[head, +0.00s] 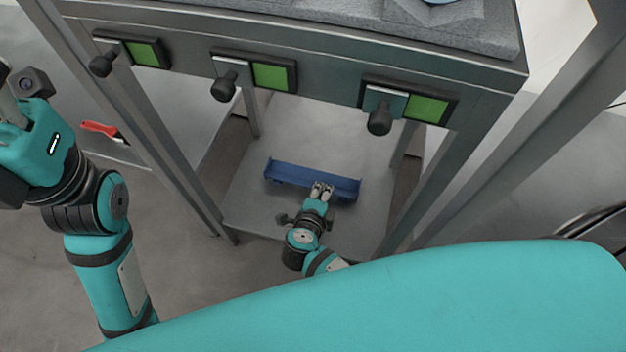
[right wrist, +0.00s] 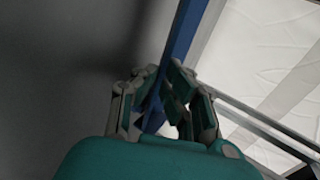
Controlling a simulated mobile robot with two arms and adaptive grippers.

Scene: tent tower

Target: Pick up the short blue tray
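The short blue tray (head: 290,174) is low inside the metal frame, over the grey lower shelf. I cannot tell whether it touches the shelf. My right gripper (head: 322,188) is at the middle of the tray's near long side. In the right wrist view the tray's blue wall (right wrist: 184,32) runs between the fingertips of that gripper (right wrist: 161,80). The fingers lean in close on both sides of the wall and look shut on it. My left gripper (head: 8,105) is at the far left edge, away from the tray, and its fingers are largely cut off.
Above the tray is a metal table front (head: 310,62) with green panels and black knobs. Metal legs (head: 150,130) stand left and right of the opening. The grey shelf (head: 245,190) is clear around the tray. A red-handled tool (head: 100,129) is at the left.

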